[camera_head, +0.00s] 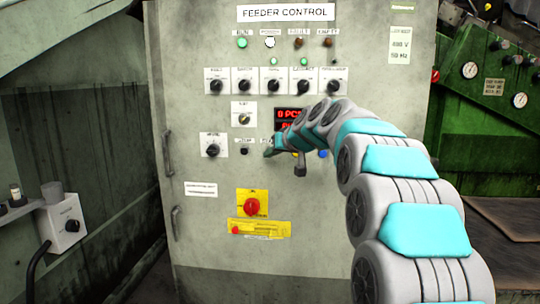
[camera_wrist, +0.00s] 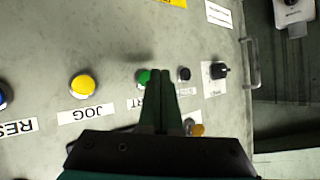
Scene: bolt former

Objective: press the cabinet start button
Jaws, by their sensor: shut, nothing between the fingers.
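The green start button (camera_wrist: 144,77) sits on the grey cabinet panel, with its label partly hidden by my fingers. My gripper (camera_wrist: 160,72) is shut and empty. In the wrist view its fingertips overlap the right edge of the button; I cannot tell whether they touch it. In the head view my gripper (camera_head: 272,150) is at the lower button row, just right of the black button (camera_head: 244,151). The black button also shows right of the fingers in the wrist view (camera_wrist: 184,74).
A yellow JOG button (camera_wrist: 83,87) and a blue RESET button (camera_wrist: 3,96) are left of the fingers in the wrist view. A black selector knob (camera_wrist: 220,70) is to the right.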

